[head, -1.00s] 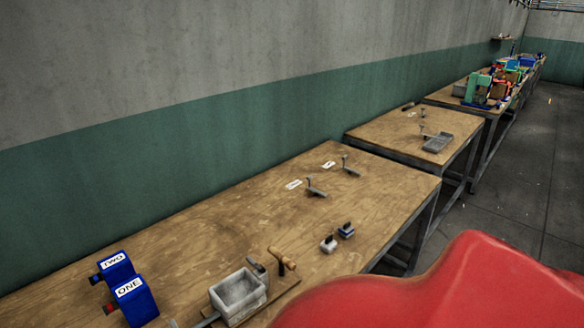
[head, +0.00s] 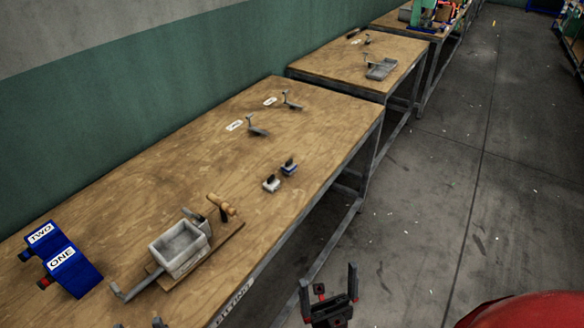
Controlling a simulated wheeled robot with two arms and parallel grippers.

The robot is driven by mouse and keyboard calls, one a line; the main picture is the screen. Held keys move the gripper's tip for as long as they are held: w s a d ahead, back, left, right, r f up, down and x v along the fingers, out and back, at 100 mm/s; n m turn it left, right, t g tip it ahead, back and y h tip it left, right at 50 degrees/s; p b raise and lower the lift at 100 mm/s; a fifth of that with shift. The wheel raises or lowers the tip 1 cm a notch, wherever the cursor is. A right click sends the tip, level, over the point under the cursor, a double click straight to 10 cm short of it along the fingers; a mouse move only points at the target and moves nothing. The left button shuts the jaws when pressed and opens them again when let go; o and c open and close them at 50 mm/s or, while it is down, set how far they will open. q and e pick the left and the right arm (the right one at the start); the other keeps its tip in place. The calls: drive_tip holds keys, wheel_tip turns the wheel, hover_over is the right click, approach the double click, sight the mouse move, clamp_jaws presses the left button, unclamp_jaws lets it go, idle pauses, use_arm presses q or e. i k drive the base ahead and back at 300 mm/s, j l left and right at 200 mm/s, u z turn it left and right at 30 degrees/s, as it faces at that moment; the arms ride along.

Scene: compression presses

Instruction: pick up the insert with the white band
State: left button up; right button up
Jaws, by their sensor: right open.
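Two small inserts stand side by side on the wooden bench, near its front edge. The nearer one, with a pale white band (head: 271,184), has a dark upright piece on top. The farther one, with a blue band (head: 289,169), stands just behind and to its right. My right gripper (head: 328,280) is open and empty at the bottom of the head view, fingers pointing up in the picture. It is off the bench's front edge, over the floor, well apart from both inserts.
A grey box-shaped holder (head: 180,248) on a wooden base, with a wooden handle (head: 221,206), stands left of the inserts. Blue blocks marked ONE and TWO (head: 70,270) stand farther left. Two metal hooks (head: 257,127) stand behind. The bench around the inserts is clear.

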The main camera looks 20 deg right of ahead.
sight(271, 185)
drive_tip(key=z, duration=0.35)
drive_tip(key=i+l+u, duration=0.2)
drive_tip(key=l+u, duration=0.15)
drive_tip(key=i+l+u, duration=0.3)
drive_tip(key=l+u, duration=0.35)
drive_tip(key=i+l, duration=0.05)
drive_tip(key=l, duration=0.05)
